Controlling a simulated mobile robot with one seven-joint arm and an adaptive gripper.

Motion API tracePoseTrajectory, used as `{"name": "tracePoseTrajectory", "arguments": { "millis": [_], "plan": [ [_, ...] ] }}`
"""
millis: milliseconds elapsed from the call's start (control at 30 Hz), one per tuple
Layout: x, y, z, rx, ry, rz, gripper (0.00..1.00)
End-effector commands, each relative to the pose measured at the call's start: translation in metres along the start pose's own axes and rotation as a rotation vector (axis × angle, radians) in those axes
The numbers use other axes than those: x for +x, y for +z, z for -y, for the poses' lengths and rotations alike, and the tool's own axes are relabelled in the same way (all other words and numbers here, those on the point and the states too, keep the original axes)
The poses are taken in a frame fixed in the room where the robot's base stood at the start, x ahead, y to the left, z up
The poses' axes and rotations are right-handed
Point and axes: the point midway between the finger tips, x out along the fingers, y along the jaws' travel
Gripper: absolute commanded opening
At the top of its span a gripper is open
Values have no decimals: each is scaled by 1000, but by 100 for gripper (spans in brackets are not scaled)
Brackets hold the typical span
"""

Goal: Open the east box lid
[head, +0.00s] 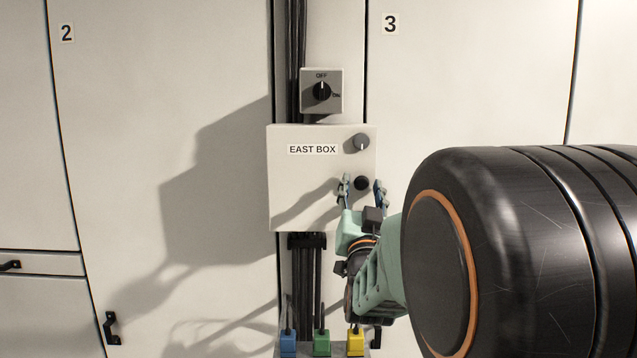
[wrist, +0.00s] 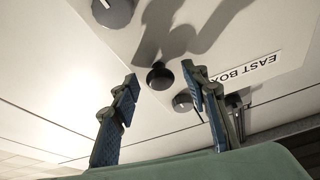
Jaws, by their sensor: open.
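The east box (head: 300,205) is a pale wall box with an "EAST BOX" label, and its front lid looks closed. A grey knob (head: 361,142) is at its upper right, and a black round knob (head: 362,183) is below that. My gripper (head: 362,184) is open at the box's right side, its fingers appearing on either side of the black knob. The wrist view shows the black knob (wrist: 160,76) between the fingertips of my gripper (wrist: 160,75), with visible gaps and no clear contact. The grey knob (wrist: 182,102) is partly behind one finger.
A switch (head: 322,92) marked OFF and ON sits above the box, its pointer toward OFF. Dark cables run behind the box.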

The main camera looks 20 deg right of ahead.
Motion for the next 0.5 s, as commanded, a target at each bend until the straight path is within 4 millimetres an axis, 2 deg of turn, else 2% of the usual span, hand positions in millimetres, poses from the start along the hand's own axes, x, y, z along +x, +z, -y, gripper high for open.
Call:
{"name": "tracePoseTrajectory", "arguments": {
  "millis": [233,500],
  "plan": [
    [0,0,0,0,0,0,42],
    [0,0,0,0,0,0,13]
  ]
}}
